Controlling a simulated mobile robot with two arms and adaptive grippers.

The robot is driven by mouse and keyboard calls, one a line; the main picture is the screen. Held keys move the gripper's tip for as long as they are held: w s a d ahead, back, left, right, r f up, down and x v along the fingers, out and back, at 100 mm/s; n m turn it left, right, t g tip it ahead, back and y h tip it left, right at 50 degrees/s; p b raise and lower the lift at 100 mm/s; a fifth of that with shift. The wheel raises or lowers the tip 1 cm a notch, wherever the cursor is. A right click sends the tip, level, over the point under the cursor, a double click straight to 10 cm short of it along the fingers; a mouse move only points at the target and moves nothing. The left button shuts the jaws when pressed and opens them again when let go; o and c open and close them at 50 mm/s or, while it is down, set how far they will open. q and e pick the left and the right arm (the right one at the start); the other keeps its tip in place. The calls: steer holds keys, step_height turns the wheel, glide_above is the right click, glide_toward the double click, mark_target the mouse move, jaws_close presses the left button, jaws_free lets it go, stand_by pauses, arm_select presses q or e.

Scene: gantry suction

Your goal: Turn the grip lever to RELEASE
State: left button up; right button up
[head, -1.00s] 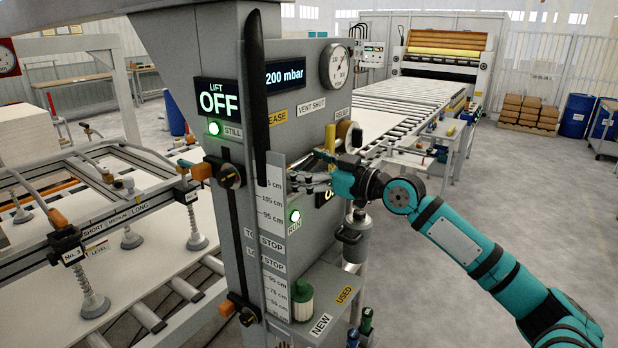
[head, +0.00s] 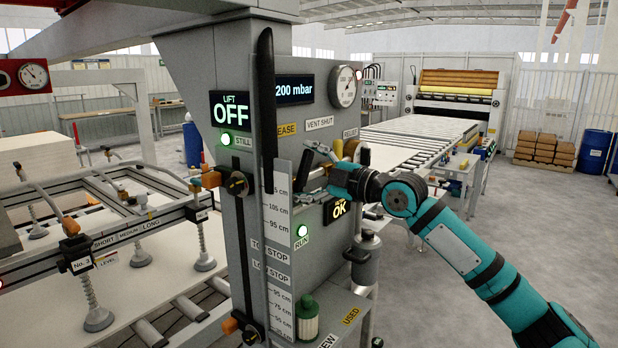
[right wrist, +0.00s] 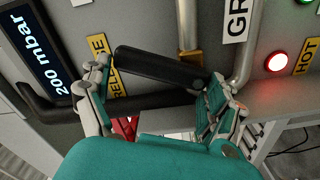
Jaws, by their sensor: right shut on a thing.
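The grip lever is a black bar handle (right wrist: 160,68) in the right wrist view, on the grey panel (right wrist: 270,95) beside a yellow label ending in "EASE" (right wrist: 103,65). My right gripper (right wrist: 160,76) has one finger at each end of this handle and is shut on it. A label starting "GR" (right wrist: 236,20) is cut off by the frame. My left gripper is not in view.
A long dark handle (head: 264,105) stands in front of the column and hides part of the yellow label. A grey canister (head: 363,262) hangs below my right gripper. The suction frame (head: 150,222) is at left. Open floor (head: 540,230) lies at right.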

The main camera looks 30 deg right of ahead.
steer(key=n, duration=0.2)
steer(key=a+n, duration=0.1)
steer(key=n, duration=0.1)
steer(key=shift+s+r, duration=0.1)
steer(key=shift+s, duration=0.15)
steer(key=shift+a+n+p, duration=0.25)
steer(key=shift+n+p, duration=0.05)
steer(key=shift+n, duration=0.3)
steer(key=shift+s, duration=0.1)
steer(key=o, duration=1.4)
steer(key=shift+a, duration=0.1)
steer(key=v, duration=1.2)
steer(key=shift+f, duration=0.3)
